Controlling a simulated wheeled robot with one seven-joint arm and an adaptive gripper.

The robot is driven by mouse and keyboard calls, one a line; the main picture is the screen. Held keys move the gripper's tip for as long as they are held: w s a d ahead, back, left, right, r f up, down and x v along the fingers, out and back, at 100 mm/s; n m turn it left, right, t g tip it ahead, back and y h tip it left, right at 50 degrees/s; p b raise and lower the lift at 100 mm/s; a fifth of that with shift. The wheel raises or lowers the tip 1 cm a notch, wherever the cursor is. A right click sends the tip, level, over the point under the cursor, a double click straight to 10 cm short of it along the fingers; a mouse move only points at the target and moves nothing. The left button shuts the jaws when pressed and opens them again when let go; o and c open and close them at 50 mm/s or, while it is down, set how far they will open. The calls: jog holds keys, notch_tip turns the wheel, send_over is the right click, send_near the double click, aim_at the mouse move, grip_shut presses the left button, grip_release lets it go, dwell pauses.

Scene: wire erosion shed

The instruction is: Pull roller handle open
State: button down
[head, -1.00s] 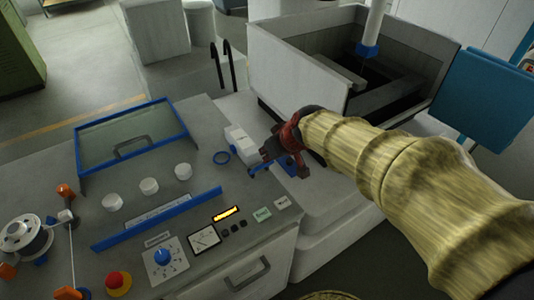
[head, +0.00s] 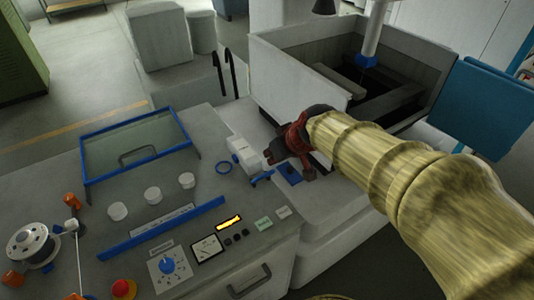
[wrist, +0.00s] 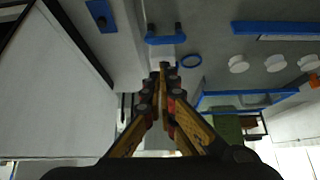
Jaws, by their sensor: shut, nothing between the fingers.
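A small blue handle (head: 262,178) sits at the front end of a white block (head: 243,155) at the console's right edge. It appears to be the roller handle. In the wrist view the blue handle (wrist: 165,39) lies crosswise just beyond my fingertips. My gripper (head: 284,164), dark red and black, is right beside the handle's right end in the head view. In the wrist view my gripper (wrist: 165,68) has its fingers together and empty, with a small apparent gap to the handle. I cannot tell whether they touch.
A blue plate (head: 290,174) lies just right of the handle. A blue ring (head: 223,167) is left of the block. The open grey tank (head: 300,85) stands behind my gripper. White knobs (head: 153,195) and a blue bar (head: 160,228) are on the console.

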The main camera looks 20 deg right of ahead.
jog(key=shift+s+d+r+p, duration=0.15)
jog(key=shift+s+r, duration=0.25)
jog(key=shift+s, duration=0.35)
jog(key=shift+s+d+r+p, duration=0.15)
jog(key=shift+s+r, duration=0.3)
jog(key=shift+s, duration=0.35)
jog(key=shift+s+d+r+p, duration=0.15)
jog(key=shift+s+r, duration=0.25)
jog(key=shift+s, duration=0.35)
jog(key=s+a+r+m, duration=0.1)
jog(key=s+a, duration=0.1)
jog(key=s, duration=0.5)
jog(key=s+a+m+g+h, duration=0.1)
jog(key=s+a, duration=0.1)
jog(key=s, duration=0.6)
jog(key=shift+s+r, duration=0.25)
jog(key=shift+r, duration=0.15)
